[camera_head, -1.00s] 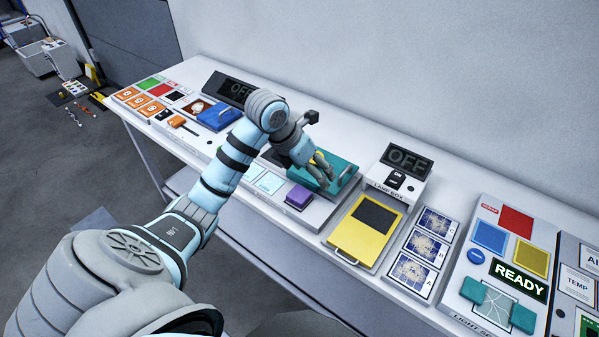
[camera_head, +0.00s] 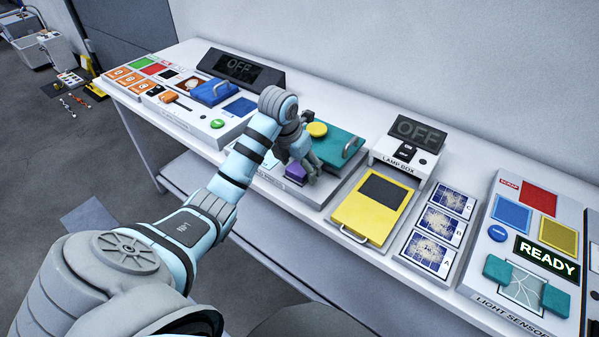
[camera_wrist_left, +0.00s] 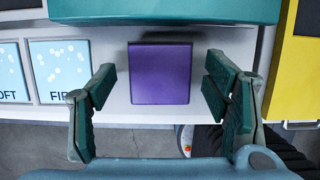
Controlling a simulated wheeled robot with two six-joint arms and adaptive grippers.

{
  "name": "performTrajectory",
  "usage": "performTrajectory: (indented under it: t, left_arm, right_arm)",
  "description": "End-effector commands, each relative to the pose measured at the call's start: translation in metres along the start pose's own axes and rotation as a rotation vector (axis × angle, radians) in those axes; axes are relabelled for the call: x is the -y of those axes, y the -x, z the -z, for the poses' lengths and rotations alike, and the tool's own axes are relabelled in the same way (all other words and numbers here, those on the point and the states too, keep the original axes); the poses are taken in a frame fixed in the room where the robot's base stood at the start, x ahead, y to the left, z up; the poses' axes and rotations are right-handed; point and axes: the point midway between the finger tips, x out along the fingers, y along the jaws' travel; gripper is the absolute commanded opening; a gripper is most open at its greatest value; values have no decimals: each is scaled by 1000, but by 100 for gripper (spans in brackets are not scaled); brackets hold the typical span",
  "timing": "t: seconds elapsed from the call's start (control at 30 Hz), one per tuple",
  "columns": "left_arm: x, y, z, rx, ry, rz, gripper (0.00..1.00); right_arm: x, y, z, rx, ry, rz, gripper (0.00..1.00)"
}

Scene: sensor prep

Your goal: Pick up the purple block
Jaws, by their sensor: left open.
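The purple block (camera_head: 296,172) sits on a white panel near the front edge of the table. In the left wrist view the purple block (camera_wrist_left: 160,73) lies between the open fingers, with a gap on each side. My left gripper (camera_head: 304,172) is just over the block and partly hides it in the head view. The fingers of my left gripper (camera_wrist_left: 160,88) are open and empty in the wrist view. I cannot tell the exact height of the fingertips over the block. My right gripper is not in view.
A yellow panel with a handle (camera_head: 359,220) is to the right. Pale tiles (camera_wrist_left: 60,70) lie to the block's left.

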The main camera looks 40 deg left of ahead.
Motion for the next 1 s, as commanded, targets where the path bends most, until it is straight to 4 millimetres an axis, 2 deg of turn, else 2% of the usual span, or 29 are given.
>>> performTrajectory:
  t: [0.13,0.4,0.5,0.77,0.87,1.0]
  left_arm:
    - [0,1,0,0,0,0,68]
    - [0,1,0,0,0,0,25]
    - [0,1,0,1,0,0,14]
    - [0,6,-2,2,0,0,14]
    - [0,16,-6,3,-1,0,14]
    - [0,49,-16,6,-1,0,14]
  right_arm:
    - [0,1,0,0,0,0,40]
    - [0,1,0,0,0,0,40]
    - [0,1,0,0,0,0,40]
    - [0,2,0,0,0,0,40]
    - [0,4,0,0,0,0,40]
    - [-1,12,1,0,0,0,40]
